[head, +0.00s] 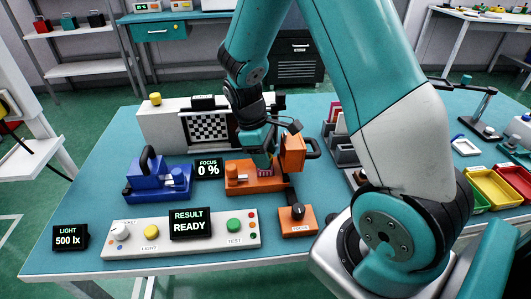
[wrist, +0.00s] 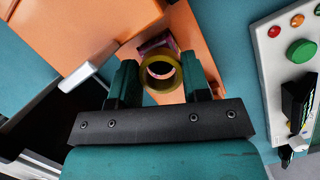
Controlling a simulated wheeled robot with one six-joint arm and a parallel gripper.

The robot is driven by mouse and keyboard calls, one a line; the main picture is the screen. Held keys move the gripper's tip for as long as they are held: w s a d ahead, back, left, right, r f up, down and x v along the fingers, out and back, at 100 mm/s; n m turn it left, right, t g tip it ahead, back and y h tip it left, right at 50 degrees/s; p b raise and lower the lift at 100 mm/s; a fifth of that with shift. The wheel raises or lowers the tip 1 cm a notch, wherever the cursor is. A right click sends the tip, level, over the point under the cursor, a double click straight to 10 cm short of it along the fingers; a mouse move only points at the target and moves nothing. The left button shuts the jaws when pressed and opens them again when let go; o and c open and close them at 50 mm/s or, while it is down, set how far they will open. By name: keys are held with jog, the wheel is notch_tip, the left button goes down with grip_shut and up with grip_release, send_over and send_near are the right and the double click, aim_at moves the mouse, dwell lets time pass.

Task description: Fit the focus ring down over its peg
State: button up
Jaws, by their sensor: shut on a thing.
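The focus ring, a yellow-olive ring (wrist: 147,76), sits between the two dark teal fingers of my gripper (wrist: 160,80) in the wrist view. My gripper is shut on it. Through its opening I see a pale pinkish-orange surface; I cannot tell whether this is the peg or the base. A purple-pink part (wrist: 156,43) shows just beyond the ring. In the head view my gripper (head: 262,158) is low over the orange fixture (head: 240,189), beside its tall orange block (head: 293,153). The ring and peg cannot be made out there. Whether they touch is hidden.
A blue fixture (head: 158,188) with a black handle stands left. The FOCUS display (head: 208,169) reads 0 %. A white control panel (head: 180,240) and an orange knob box (head: 297,221) lie in front. A checkered board (head: 207,126) stands behind. Yellow (head: 487,188) and red trays are at right.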

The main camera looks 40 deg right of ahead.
jog(key=shift+f, duration=0.55)
jog(key=o, duration=0.9)
jog(key=v, duration=1.2)
jog(key=s+a+r+t+y, duration=0.1)
jog(key=s+a+r+y, duration=0.2)
jog(key=s+a, duration=0.6)
jog(key=s+a+r+t+y, duration=0.1)
jog(key=s+a+r+y, duration=0.1)
jog(key=s+a+r, duration=0.3)
jog(key=s+a, duration=0.4)
jog(key=s, duration=0.1)
jog(key=shift+a+t+y+p, duration=0.3)
jog(key=shift+a+y, duration=0.1)
jog(key=shift+r, duration=0.15)
